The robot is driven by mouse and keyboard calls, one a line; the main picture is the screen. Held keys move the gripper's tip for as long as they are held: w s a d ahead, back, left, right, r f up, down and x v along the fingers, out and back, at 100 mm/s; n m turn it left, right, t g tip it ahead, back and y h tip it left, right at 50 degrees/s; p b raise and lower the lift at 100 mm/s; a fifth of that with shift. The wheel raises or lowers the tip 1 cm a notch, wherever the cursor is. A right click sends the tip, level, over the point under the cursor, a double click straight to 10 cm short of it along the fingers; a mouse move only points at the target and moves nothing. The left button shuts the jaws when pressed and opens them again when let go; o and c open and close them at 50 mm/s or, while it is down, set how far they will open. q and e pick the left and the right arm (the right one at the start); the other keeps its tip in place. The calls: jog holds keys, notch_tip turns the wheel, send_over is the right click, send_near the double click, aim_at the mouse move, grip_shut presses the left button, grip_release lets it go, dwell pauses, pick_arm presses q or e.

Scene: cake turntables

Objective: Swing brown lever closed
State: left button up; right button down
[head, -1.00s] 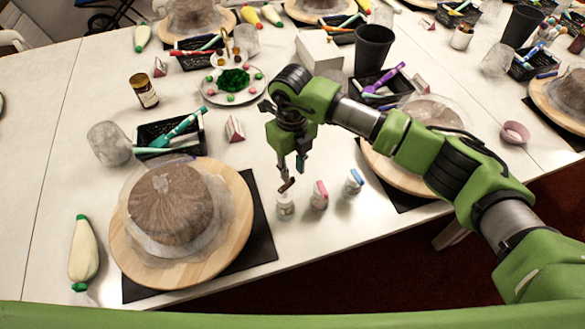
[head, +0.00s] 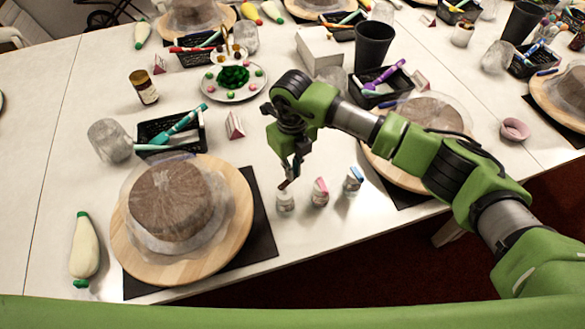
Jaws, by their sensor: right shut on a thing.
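Three small clear bottles stand in a row near the table's front edge, each with a coloured lever on top. The brown lever (head: 284,185) is on the left bottle (head: 286,203) and stands tilted up. The pink lever (head: 321,184) and the blue lever (head: 355,175) top the other two bottles. My right gripper (head: 290,177) points down over the left bottle, its fingers shut on the brown lever and partly hiding it. My left gripper is not in view.
A wooden turntable (head: 240,232) with a wrapped brown cake (head: 170,200) is at left on a dark mat. Another turntable (head: 385,170) is at right, partly behind my arm. A small pink-red card (head: 235,125) stands behind. The table edge is close in front.

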jog(key=s+m+b, duration=0.2)
jog(key=s+m, duration=0.4)
jog(key=m, duration=1.2)
jog(key=shift+s, duration=0.2)
jog(key=shift+s+a+m, duration=0.1)
jog(key=shift+a+m, duration=0.05)
jog(key=shift+m, duration=0.25)
dwell(0.9)
